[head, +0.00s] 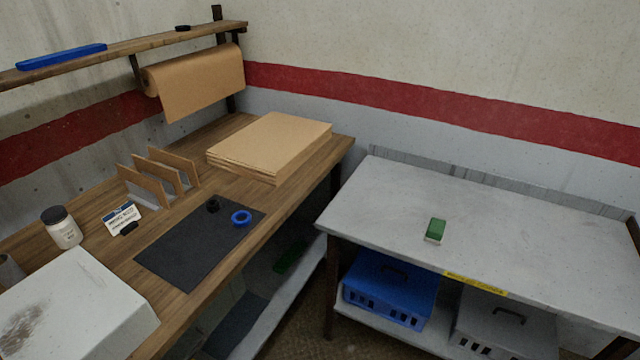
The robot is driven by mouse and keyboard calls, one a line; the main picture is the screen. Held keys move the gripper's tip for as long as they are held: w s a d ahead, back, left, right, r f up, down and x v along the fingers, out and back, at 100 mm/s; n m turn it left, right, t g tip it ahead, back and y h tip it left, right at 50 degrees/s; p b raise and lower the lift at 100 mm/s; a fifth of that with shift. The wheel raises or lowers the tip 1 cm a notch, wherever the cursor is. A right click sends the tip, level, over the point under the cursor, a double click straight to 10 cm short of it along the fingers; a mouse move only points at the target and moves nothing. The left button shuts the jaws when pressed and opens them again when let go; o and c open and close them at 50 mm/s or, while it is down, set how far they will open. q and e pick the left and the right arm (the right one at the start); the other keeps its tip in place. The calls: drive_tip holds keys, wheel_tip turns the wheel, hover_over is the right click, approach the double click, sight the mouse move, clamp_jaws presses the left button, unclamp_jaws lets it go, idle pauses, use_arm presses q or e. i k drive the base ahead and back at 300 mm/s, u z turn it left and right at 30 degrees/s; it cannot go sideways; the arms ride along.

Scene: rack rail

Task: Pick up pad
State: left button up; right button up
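A small green block-like item with a pale lower edge (435,230), which looks like the pad, lies on the grey metal table (540,240) at the right, near its front edge. Nothing touches it. A flat dark mat (180,255) lies on the wooden bench at the left. Neither of my grippers is in view.
The wooden bench (215,190) holds a cardboard stack (272,140), a blue ring (241,218), a small black item (213,205), a jar (62,228), a card (122,217) and a stained white box (75,305). Blue (390,290) and grey (500,325) crates sit under the metal table, whose top is otherwise clear.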

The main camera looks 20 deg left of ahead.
sight(436, 229)
drive_tip(key=z, duration=0.4)
drive_tip(key=k, duration=0.5)
drive_tip(key=z, duration=0.95)
drive_tip(key=i, duration=0.55)
drive_tip(key=u, duration=0.75)
drive_tip(key=i, duration=0.9)
drive_tip(key=u, duration=1)
